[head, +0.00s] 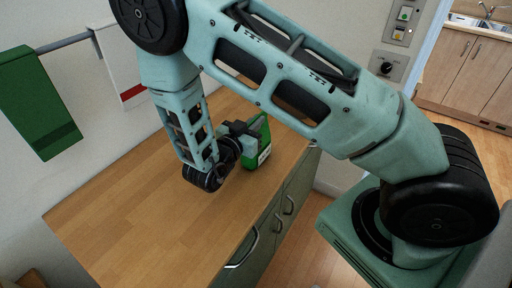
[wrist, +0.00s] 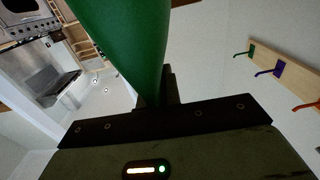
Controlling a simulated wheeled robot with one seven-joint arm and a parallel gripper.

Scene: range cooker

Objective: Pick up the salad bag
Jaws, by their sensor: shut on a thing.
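The salad bag (head: 264,146) is green with a white label near its bottom. In the head view it is at the far right part of the wooden counter, partly hidden by my gripper. My gripper (head: 247,136) is shut on the bag from its left side. In the wrist view the green bag (wrist: 122,38) fills the upper middle, and my gripper (wrist: 160,100) is against its lower end, with the fingers mostly hidden. I cannot tell whether the bag's bottom touches the counter.
The wooden counter (head: 130,215) is bare to the left, with handled drawers (head: 272,225) below its front edge. A green towel (head: 38,100) and a white one with a red stripe (head: 118,65) hang on a wall rail. The wrist view shows a hook board (wrist: 285,75).

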